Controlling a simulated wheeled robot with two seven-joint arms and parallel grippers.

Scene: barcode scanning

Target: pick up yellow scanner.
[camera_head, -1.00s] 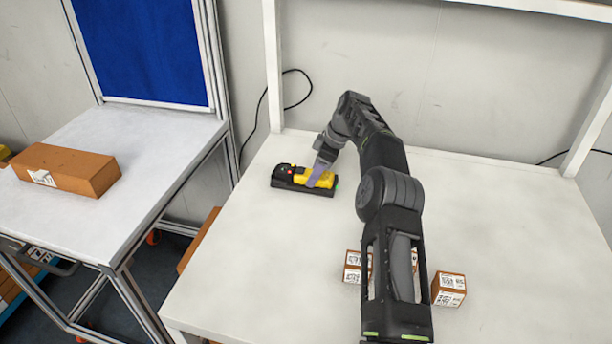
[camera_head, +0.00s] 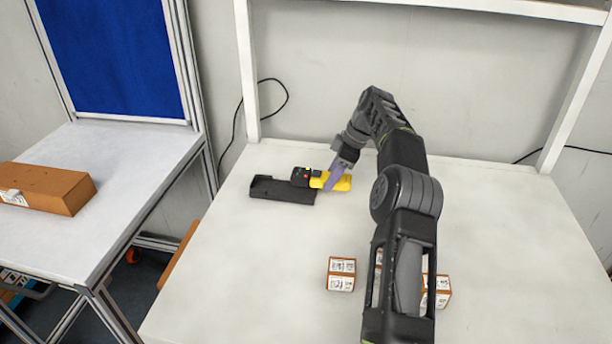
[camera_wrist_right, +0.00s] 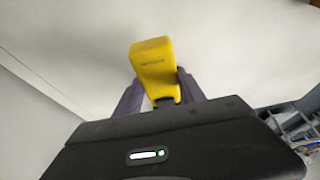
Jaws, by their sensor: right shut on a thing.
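The yellow scanner (camera_head: 341,184) has a yellow body and a black head with a red spot. My right gripper (camera_head: 334,179) is shut on it, with purple-grey fingers across its body. In the right wrist view the yellow scanner (camera_wrist_right: 155,68) stands out between the two fingers of my right gripper (camera_wrist_right: 160,95). The black cradle (camera_head: 283,190) lies on the white table just left of the scanner and is empty. The scanner appears off the cradle, to its right; its exact height is hard to tell. My left gripper is not in view.
Several small brown boxes with labels, one of them clear at the left (camera_head: 341,274), stand near my right arm, which partly hides some. The white table (camera_head: 230,290) is bare at front left. A side table (camera_head: 120,165) at left holds a long brown box (camera_head: 50,187).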

